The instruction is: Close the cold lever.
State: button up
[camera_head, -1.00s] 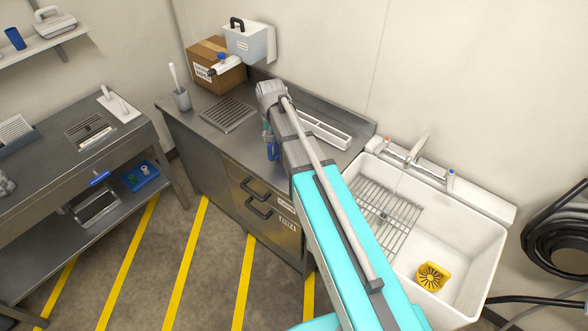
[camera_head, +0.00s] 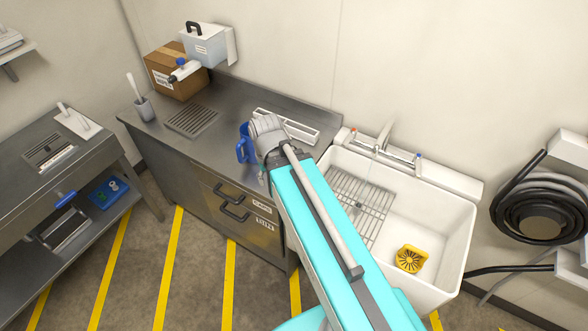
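The cold lever, with a blue tip (camera_head: 418,157), is at the right end of the faucet over the white sink (camera_head: 455,235). The red-marked lever (camera_head: 354,132) is at the left end, and the spout (camera_head: 386,133) rises between them. A thin pale streak below the spout looks like running water, but I cannot be sure. My turquoise arm reaches from the bottom of the view to the counter, left of the sink. Its wrist is well left of the cold lever. My gripper is hidden behind the wrist and arm, so its fingers do not show.
A blue jug (camera_head: 244,143) stands on the steel counter (camera_head: 215,140) beside my wrist. A wire rack (camera_head: 362,202) and a yellow strainer piece (camera_head: 411,259) are in the sink. A coiled black hose (camera_head: 541,210) hangs at right. Striped floor lies in front.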

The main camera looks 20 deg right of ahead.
aim_at(417, 158)
jog(key=z, duration=1.6)
